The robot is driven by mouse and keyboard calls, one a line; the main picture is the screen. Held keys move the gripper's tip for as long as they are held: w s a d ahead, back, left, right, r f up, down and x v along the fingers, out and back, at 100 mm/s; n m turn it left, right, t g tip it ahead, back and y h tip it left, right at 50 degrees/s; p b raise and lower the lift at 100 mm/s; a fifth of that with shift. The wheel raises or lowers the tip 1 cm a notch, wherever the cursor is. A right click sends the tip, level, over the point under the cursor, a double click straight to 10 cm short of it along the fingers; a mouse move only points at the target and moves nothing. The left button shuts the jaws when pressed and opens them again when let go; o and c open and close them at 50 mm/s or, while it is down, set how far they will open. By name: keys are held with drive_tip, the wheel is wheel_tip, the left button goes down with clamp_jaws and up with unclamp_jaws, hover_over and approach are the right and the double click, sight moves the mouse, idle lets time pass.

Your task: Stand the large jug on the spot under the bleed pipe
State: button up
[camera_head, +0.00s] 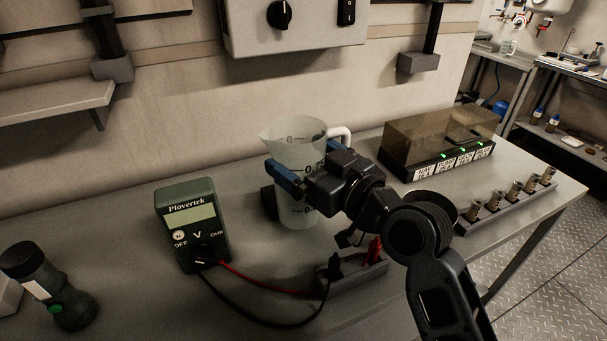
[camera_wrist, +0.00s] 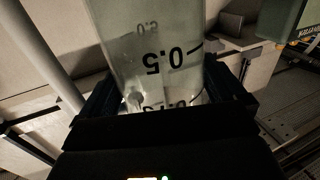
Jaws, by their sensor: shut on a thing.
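The large jug (camera_head: 300,150) is translucent, with black measuring marks, a spout at left and a white handle at right. It looks upright over the bench in the head view; I cannot tell if its base touches the bench. My gripper (camera_head: 292,176) is shut on the jug's side, below the rim. In the wrist view the jug (camera_wrist: 150,45) fills the middle between the dark jaws, its marks upside down. A pale tube (camera_wrist: 45,55) runs beside it there; I cannot tell whether it is the bleed pipe. No marked spot is clear in either view.
A green multimeter (camera_head: 192,225) with red and black leads stands left of the jug on the bench (camera_head: 130,290). A torch (camera_head: 48,285) is far left. A tinted box (camera_head: 440,140) and a rail of brass fittings (camera_head: 510,200) are at right. A control panel (camera_head: 295,25) hangs above.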

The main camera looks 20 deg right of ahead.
drive_tip(key=shift+f, duration=1.9)
